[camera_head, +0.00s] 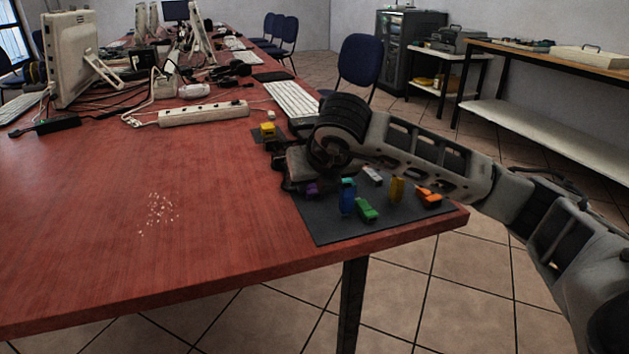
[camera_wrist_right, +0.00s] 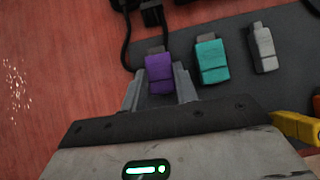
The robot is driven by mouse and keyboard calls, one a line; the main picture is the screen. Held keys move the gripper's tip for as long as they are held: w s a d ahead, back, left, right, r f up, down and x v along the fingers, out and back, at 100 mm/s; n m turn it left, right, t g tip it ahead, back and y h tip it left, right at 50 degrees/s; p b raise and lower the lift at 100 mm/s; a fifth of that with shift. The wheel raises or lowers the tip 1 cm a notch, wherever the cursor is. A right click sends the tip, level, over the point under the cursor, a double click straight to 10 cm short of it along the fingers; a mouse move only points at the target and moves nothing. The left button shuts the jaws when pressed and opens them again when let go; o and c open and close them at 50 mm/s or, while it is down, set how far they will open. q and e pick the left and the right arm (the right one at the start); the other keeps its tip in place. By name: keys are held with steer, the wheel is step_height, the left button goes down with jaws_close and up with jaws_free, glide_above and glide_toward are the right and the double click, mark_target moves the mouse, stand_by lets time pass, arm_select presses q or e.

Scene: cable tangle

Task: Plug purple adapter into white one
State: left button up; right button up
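The purple adapter (camera_wrist_right: 159,74) lies between the two fingertips of my right gripper (camera_wrist_right: 160,88) in the right wrist view. The fingers flank it closely on both sides; whether they press on it is unclear. In the head view the purple adapter (camera_head: 311,188) shows small beside my right gripper (camera_head: 300,187), low over the left part of the dark mat. The white adapter (camera_wrist_right: 263,48) lies apart on the mat, to the right past a teal adapter (camera_wrist_right: 211,62); in the head view it (camera_head: 373,175) is near the mat's back. My left gripper is not in view.
The mat (camera_head: 330,232) also holds blue (camera_head: 347,200), green (camera_head: 366,210), yellow (camera_head: 397,188) and orange (camera_head: 429,198) adapters. A black cable runs beside the purple adapter. A keyboard (camera_head: 292,100) and power strip (camera_head: 204,113) are further back.

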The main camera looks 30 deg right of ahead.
steer(key=shift+r+p, duration=2.05)
steer(key=shift+r, duration=1.45)
